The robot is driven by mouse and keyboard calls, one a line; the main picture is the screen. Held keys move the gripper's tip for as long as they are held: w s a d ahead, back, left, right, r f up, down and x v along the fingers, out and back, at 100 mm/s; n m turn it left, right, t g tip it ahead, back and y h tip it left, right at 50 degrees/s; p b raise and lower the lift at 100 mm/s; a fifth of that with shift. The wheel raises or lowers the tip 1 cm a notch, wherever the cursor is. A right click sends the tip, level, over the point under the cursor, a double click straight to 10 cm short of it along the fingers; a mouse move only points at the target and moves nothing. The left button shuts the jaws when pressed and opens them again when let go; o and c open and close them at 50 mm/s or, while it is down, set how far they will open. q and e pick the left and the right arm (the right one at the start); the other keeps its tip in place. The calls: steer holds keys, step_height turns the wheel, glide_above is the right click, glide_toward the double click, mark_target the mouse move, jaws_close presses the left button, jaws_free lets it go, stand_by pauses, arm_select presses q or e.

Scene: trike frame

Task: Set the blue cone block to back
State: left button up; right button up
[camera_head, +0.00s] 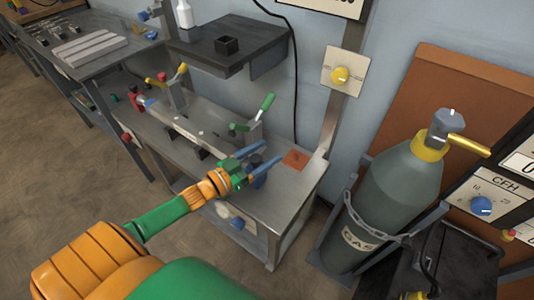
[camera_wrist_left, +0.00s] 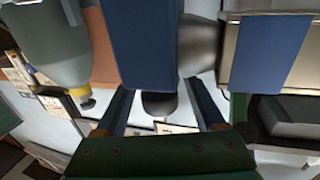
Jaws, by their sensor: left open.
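My left gripper (camera_head: 270,150) reaches in from the lower left over the right end of the workbench, open, with its two blue fingers apart. A dark blue block (camera_head: 259,181), which looks like the blue cone block, is close by the fingers and partly hidden by them. In the left wrist view, a large blue block (camera_wrist_left: 145,40) with a grey rounded part beside it is just beyond my open fingers (camera_wrist_left: 158,90). I cannot tell whether they touch it. My right gripper is not in view.
An orange square (camera_head: 296,159) lies at the back right. A gas cylinder (camera_head: 397,195) stands to the right. A dark shelf (camera_head: 240,45) overhangs behind.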

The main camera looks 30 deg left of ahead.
arm_select(q)
steer(key=shift+w+d, duration=0.15)
steer(key=shift+w, duration=0.15)
jaws_close()
stand_by(1.2)
